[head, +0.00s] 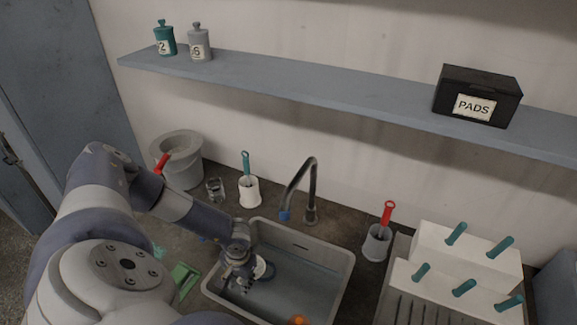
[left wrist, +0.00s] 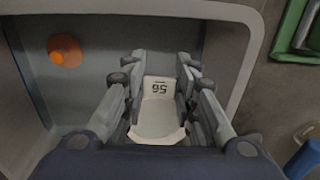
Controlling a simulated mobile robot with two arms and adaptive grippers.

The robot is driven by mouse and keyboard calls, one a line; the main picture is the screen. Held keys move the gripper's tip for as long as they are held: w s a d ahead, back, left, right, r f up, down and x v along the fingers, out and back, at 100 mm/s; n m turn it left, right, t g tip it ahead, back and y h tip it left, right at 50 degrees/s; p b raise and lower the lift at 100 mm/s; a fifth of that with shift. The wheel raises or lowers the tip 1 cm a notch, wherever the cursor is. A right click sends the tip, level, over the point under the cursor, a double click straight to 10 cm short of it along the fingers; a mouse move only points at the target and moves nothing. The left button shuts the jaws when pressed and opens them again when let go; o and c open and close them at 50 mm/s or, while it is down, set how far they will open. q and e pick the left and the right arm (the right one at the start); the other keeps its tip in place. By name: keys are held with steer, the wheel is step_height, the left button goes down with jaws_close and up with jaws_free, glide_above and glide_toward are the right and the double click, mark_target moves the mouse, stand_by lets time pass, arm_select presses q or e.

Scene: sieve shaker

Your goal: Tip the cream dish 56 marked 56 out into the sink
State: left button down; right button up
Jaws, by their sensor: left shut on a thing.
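The cream dish (left wrist: 157,122) shows in the left wrist view with its "56" label upside down in the picture. My left gripper (left wrist: 160,95) is shut on it, with fingers on both sides. In the head view my left gripper (head: 240,277) is over the left part of the grey sink (head: 335,252), and the pale dish (head: 264,269) is partly hidden by it. I cannot tell how far the dish is tilted or whether anything is in it. My right gripper is not in view.
An orange round thing (head: 298,321) is in the sink. A dark tap (head: 313,185) rises behind it. A green tray-like thing (head: 185,278) lies left of the sink. A grey holder with a red handle (head: 377,243) and a white rack (head: 455,257) stand to the right.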

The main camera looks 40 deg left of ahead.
arm_select(q)
steer(key=shift+w+d+r+y+p, duration=0.2)
steer(key=shift+d+y+p, duration=0.1)
steer(key=shift+d+y, duration=0.2)
steer(key=shift+w+d+r+y, duration=0.1)
steer(key=shift+d+r+y, duration=0.05)
steer(key=shift+d+y, duration=0.3)
stand_by(0.5)
steer(key=shift+w+d+r+g+y+p, duration=0.15)
steer(key=shift+d+g+y+p, duration=0.3)
steer(key=shift+d, duration=0.1)
steer(key=shift+w+d+r+y, duration=0.15)
steer(key=shift+d+y, duration=0.25)
steer(key=shift+d, duration=0.05)
stand_by(0.4)
steer(key=shift+w+d+r+g+y, duration=0.1)
steer(key=shift+w+d+g+y, duration=0.05)
steer(key=shift+d+y, duration=0.3)
steer(key=shift+w+d+r+g+y, duration=0.1)
steer(key=shift+d+y, duration=0.25)
steer(key=shift+d, duration=0.05)
stand_by(0.4)
steer(key=shift+w+d+r+y+b, duration=0.15)
steer(key=shift+d+y+b, duration=0.25)
steer(key=shift+d, duration=0.2)
steer(key=shift+w+d+r+g+y+b, duration=0.15)
steer(key=shift+d+g+y+b, duration=0.3)
steer(key=shift+y, duration=0.45)
stand_by(0.6)
